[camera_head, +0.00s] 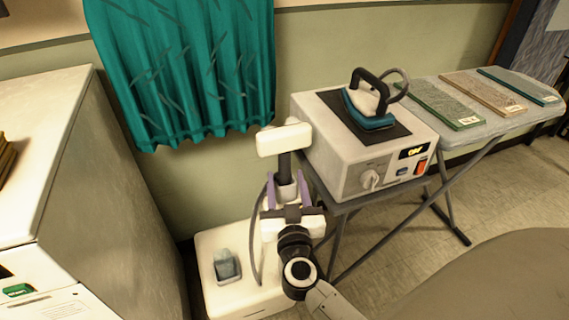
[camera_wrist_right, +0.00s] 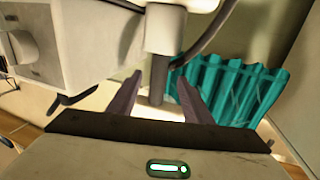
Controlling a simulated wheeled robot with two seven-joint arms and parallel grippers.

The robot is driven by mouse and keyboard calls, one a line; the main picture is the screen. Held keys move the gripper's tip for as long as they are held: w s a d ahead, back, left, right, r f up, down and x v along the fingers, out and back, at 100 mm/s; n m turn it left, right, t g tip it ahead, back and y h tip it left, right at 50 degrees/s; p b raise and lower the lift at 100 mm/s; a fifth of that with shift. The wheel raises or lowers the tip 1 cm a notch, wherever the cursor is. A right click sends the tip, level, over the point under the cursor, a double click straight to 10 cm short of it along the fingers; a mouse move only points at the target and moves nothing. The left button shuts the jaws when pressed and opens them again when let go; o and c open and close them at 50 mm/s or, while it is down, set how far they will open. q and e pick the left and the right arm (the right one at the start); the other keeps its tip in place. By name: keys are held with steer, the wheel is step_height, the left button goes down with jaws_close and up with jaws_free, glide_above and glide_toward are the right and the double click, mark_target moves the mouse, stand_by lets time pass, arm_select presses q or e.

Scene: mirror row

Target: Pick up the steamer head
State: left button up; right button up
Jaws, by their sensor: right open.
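The steamer head (camera_head: 284,139) is a white block on a dark upright neck, left of the boxy ironing station. A white collar sits below the neck, and a grey hose runs down beside it. My right gripper (camera_head: 287,192) is open, its two purple fingers on either side of the collar below the head. In the right wrist view a dark rod and a white collar (camera_wrist_right: 165,30) show between and beyond the open fingers (camera_wrist_right: 160,88). I cannot tell whether the fingers touch anything. My left gripper is not in view.
A white steamer base (camera_head: 215,285) with a small water tank (camera_head: 226,265) is on the floor. The ironing station (camera_head: 345,165) with an iron (camera_head: 368,105) stands close on the right, on an ironing board (camera_head: 470,132). A teal curtain (camera_head: 190,70) hangs behind; a white cabinet (camera_head: 45,140) is left.

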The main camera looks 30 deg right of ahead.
mark_target(283, 159)
steer(key=x, duration=0.3)
steer(key=b+x, duration=0.1)
steer(key=x, duration=0.4)
steer(key=shift+w+d+f+b, duration=0.2)
steer(key=shift+w+f+b, duration=0.1)
steer(key=shift+w, duration=0.05)
steer(key=shift+r, duration=0.1)
jaws_close()
